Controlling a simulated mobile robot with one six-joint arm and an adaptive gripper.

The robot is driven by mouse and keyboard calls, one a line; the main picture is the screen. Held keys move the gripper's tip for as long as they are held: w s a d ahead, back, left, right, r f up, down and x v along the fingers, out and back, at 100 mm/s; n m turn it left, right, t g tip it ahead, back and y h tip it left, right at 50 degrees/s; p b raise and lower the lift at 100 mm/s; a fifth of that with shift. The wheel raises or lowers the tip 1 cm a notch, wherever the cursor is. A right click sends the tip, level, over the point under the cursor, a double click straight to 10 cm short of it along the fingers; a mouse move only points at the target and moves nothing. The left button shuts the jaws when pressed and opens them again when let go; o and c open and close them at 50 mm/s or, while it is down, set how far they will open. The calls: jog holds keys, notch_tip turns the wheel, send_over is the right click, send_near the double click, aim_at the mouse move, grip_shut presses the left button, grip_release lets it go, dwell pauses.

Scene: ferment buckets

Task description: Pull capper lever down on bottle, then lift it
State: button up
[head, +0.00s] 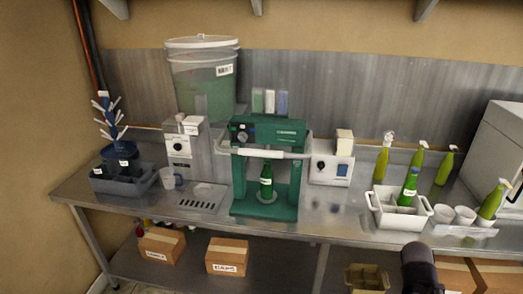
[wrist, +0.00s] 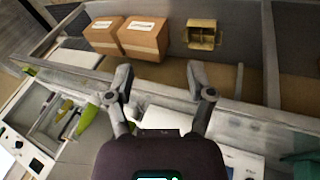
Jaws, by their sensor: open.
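The green capper (head: 240,183) stands on the steel bench in the middle of the head view. Its white lever bar (head: 270,153) runs across the front, level, above the bottle. A green bottle (head: 266,184) with a white label stands upright inside the capper, on its base; its top is close under the bar, and I cannot tell whether they touch. My gripper (wrist: 160,82) is open and empty in the wrist view, its two fingers wide apart. It is away from the lever, over the bench's front edge and lower shelf. The head view does not show its fingers.
Left of the capper are a clear bucket (head: 203,80), a grey dispenser and a mug (head: 168,178). Right are a small white machine (head: 331,168), a white crate (head: 401,218) with a green bottle, and spray bottles. Cardboard boxes (head: 227,256) sit on the lower shelf.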

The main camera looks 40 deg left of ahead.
jog(key=w+a+r+n+t+p, duration=0.1)
jog(key=w+a+r+n+t, duration=0.2)
jog(key=a, duration=0.4)
jog(key=w+a+r+n+t+p, duration=0.1)
jog(key=a+r+n+t+p, duration=0.1)
jog(key=a+r, duration=0.35)
jog(key=n+t+y+p, duration=0.65)
jog(key=n+y, duration=0.35)
jog(key=n, duration=0.4)
send_near(260, 155)
jog(key=b+v, duration=0.1)
jog(key=v, duration=0.2)
jog(key=shift+w+d+f, duration=0.15)
jog(key=shift+w+f, duration=0.05)
jog(key=shift+f, duration=0.05)
jog(key=shift+w, duration=0.1)
jog(key=x, duration=0.9)
jog(key=b+x, duration=0.1)
jog(key=x, duration=0.3)
jog(key=shift+w+a+r, duration=0.25)
jog(key=shift+a, duration=0.1)
grip_shut()
